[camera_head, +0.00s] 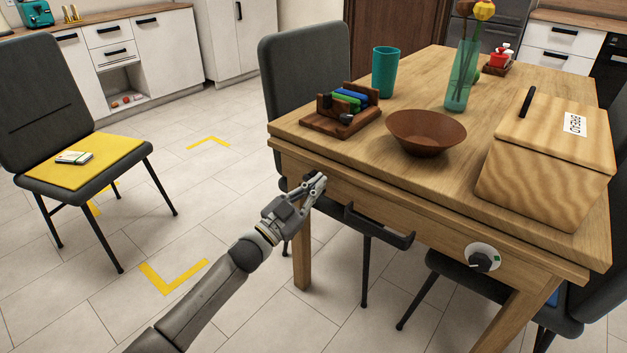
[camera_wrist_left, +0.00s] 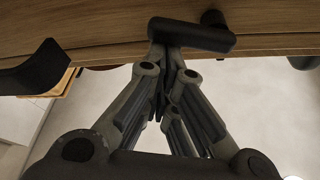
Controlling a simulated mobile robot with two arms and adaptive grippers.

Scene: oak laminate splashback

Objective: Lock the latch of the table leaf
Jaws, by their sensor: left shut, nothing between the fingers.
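The wooden table (camera_head: 440,195) has a dark pull handle (camera_head: 380,226) on its front apron. My left gripper (camera_head: 319,182) is at that apron, left of the pull handle, with its fingers shut and empty. In the left wrist view the closed fingertips (camera_wrist_left: 168,65) are right at a dark lever (camera_wrist_left: 205,37) lying roughly level along the wood, with a short dark peg (camera_wrist_left: 212,18) above it. The lever looks like the latch. I cannot tell whether the fingers touch it. In the head view the gripper mostly hides it. My right gripper is not in view.
A dial with a dark knob (camera_head: 482,260) is on the apron further right. A brown bowl (camera_head: 426,132), teal cup (camera_head: 385,72), wooden rack (camera_head: 341,121) and lidded wooden box (camera_head: 540,165) stand on the table. A grey chair (camera_head: 75,125) stands left; the floor between is clear.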

